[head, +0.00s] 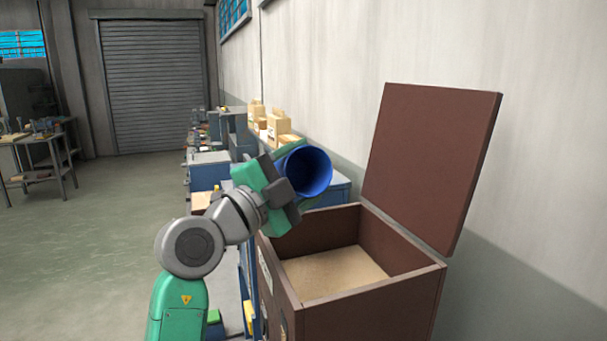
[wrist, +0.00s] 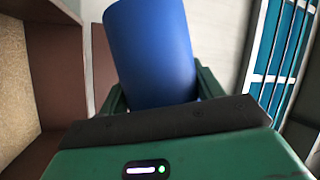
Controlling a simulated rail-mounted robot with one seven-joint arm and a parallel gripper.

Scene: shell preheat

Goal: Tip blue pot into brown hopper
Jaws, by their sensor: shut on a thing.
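The blue pot (head: 308,171) is in my gripper (head: 290,180), above the back left part of the brown hopper (head: 368,302). The pot is tilted over, and its open mouth faces the head camera and to the right. Its inside looks dark blue, with no contents to be seen. In the wrist view the pot (wrist: 152,50) stands between the two green fingers of my gripper (wrist: 152,88), which is shut on it. The hopper's lid (head: 430,165) stands open against the wall. A tan, grainy layer (head: 334,272) covers the hopper's floor.
Blue cabinets and benches with cardboard boxes (head: 279,122) run along the wall behind the pot. A work table (head: 45,150) stands far left. The floor on the left is clear up to the roller door (head: 155,85).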

